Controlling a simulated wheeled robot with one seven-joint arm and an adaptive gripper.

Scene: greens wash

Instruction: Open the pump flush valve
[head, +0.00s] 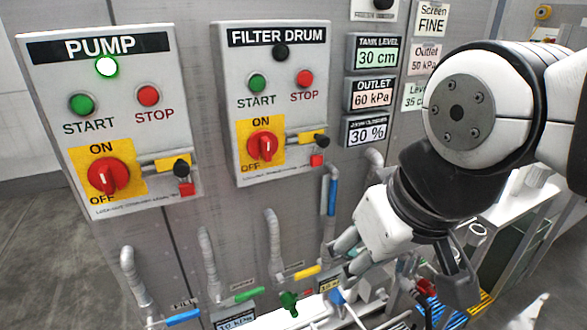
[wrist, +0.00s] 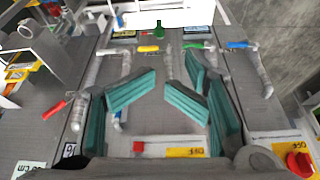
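A row of pipe valves with coloured lever handles runs along the lower cabinet front. In the head view these are a blue handle (head: 182,317) at left, a green handle (head: 248,294) and a yellow handle (head: 306,272). The wrist view shows the yellow handle (wrist: 148,48), green handle (wrist: 197,45) and blue handle (wrist: 239,45) beyond my fingers. Their small labels are unreadable, so I cannot tell which is the pump flush valve. My gripper (head: 400,275) is in front of the cabinet, right of the yellow handle. Its fingers (wrist: 161,79) are apart with nothing between them.
The pump panel (head: 143,196) has a lit lamp and its red switch (head: 108,176) at ON. The filter drum panel (head: 283,173) stands beside it. A vertical blue handle (head: 332,195) and a red handle (wrist: 57,109) are near my gripper.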

